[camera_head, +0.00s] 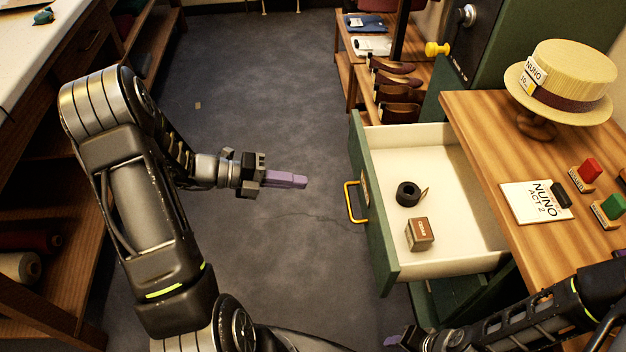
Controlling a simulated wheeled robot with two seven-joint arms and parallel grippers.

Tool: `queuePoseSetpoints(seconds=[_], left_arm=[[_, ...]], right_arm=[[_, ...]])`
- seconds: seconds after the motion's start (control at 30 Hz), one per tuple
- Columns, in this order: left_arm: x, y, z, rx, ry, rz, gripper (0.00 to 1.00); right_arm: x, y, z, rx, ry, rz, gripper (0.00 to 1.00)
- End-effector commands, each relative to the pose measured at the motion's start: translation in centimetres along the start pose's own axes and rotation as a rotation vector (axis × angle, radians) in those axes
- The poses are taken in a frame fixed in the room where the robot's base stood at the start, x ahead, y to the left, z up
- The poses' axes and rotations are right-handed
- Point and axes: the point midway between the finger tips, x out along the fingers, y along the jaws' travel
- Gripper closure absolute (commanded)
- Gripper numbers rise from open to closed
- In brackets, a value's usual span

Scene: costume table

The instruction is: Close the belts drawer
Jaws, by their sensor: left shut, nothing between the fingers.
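The open drawer (452,262) sticks out to the left from under the wooden tabletop at the right. Its green front (370,205) carries a yellow handle (352,202). Inside lie a rolled black belt (407,194) and a small brown box (420,234). My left gripper (303,181) is shut and empty, in the air to the left of the drawer front, apart from the handle. My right gripper (390,341) is at the bottom edge, below the drawer; only part of it shows, and its jaws cannot be made out.
On the wooden tabletop (480,125) stand a straw hat (562,80) on a stand, a card (535,202) and red and green stamps (588,172). A shelf with shoes (395,93) stands behind the drawer. The floor (270,90) left of the drawer is clear.

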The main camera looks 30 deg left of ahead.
Motion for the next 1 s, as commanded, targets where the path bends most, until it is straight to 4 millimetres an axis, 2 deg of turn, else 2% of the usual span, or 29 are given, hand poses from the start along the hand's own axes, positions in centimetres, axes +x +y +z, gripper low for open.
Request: queuePoseSetpoints(seconds=[0.17, 0.5, 0.6, 0.8, 1.0], left_arm=[[2.5, 0.0, -0.1, -0.001, 0.003, 0.0, 1.0], [9.3, 0.0, -0.2, 0.0, 0.005, 0.0, 1.0], [10.8, -0.6, -0.1, 0.001, 0.004, 0.0, 1.0], [12.6, -1.1, -0.1, 0.001, 0.002, 0.001, 1.0], [12.9, -1.2, 0.0, 0.001, 0.0, 0.002, 1.0]], right_arm=[[0.0, 0.0, 0.0, 0.0, 0.0, 0.0, 0.64], [0.1, 0.0, 0.0, 0.0, 0.0, 0.0, 0.64], [-0.1, 0.0, 0.0, 0.0, 0.0, 0.0, 0.64], [-0.2, -0.1, 0.0, 0.0, 0.0, 0.0, 0.64], [-0.2, -0.1, 0.0, 0.0, 0.0, 0.0, 0.64]])
